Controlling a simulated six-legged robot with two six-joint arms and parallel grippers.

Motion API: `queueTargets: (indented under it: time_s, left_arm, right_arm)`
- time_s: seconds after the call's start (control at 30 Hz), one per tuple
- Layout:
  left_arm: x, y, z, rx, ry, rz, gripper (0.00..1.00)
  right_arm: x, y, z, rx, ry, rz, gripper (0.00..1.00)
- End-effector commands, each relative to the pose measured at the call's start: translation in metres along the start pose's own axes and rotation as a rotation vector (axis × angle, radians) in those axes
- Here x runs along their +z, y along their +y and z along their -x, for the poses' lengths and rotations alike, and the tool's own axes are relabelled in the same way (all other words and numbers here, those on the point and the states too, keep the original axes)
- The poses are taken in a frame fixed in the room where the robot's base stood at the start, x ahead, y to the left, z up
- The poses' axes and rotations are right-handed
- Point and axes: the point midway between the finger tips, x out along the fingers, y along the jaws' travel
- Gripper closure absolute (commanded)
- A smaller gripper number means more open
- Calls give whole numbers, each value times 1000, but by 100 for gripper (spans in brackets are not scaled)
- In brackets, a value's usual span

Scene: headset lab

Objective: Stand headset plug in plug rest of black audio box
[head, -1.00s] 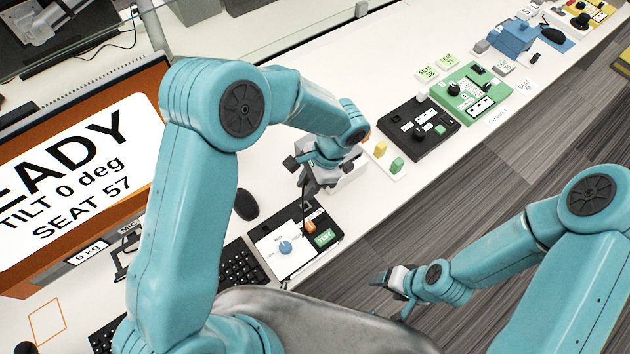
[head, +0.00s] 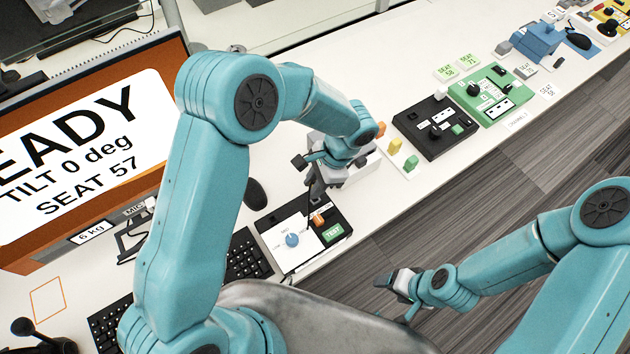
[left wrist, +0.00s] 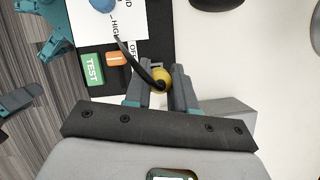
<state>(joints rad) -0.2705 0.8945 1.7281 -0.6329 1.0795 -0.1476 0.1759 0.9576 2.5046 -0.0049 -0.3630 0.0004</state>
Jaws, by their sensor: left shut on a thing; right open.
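My left gripper (head: 316,192) is shut on the headset plug, over the far edge of a near black box (head: 335,215). In the left wrist view, the plug shows as a round yellow end (left wrist: 162,77) between my fingertips (left wrist: 166,74), with a black cable (left wrist: 130,50) curving up and left over the box. This box carries a white panel, a blue knob (head: 292,240), an orange switch (head: 318,220) and a green TEST button (head: 333,232). I cannot make out a plug rest. My right gripper (head: 388,282) is open and empty over the floor.
Another black box (head: 462,145) with knobs stands further right, beside a green box (head: 513,90). A yellow block (head: 395,147) and a green block (head: 410,163) are nearer. A keyboard (head: 245,258), mouse (head: 255,193) and large monitor (head: 90,140) lie left.

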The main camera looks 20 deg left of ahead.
Motion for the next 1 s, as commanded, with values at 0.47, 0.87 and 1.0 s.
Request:
queueTargets:
  time_s: [0.47,0.87,1.0]
  left_arm:
    - [-10,0,-22,0,0,1,100]
    - [-10,0,-22,0,0,1,100]
    - [-10,0,-22,0,0,1,100]
  right_arm:
    - [0,7,-18,0,0,0,32]
    - [0,7,-20,0,0,0,32]
    - [0,8,-22,0,0,0,32]
